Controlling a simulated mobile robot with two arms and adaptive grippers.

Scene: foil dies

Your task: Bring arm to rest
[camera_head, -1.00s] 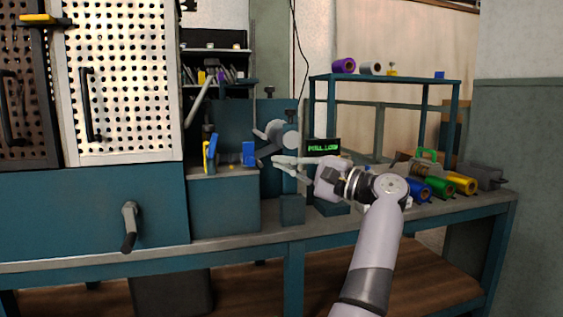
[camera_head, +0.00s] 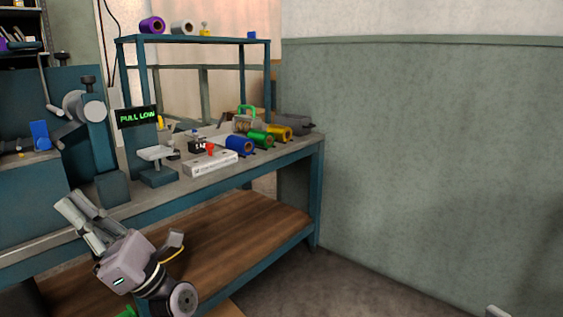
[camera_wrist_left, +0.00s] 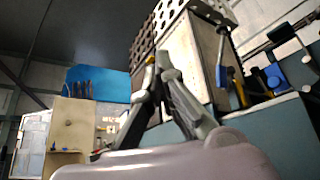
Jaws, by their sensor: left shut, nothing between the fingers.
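My left gripper (camera_head: 72,203) is at the lower left of the head view, in front of the bench edge and below the press-like machine (camera_head: 88,108). Its fingers are shut and empty, pointing up and left. In the left wrist view the fingertips (camera_wrist_left: 160,62) meet, with nothing between them. The forearm behind the wrist runs off the bottom of the head view.
The workbench (camera_head: 230,180) holds a PULL LOW display (camera_head: 138,117), a white box (camera_head: 210,165), and blue (camera_head: 239,146), green (camera_head: 260,139) and yellow (camera_head: 280,132) rolls. A lower wooden shelf (camera_head: 225,235) lies beneath. The floor right of the bench is clear, beside a grey-green wall (camera_head: 430,150).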

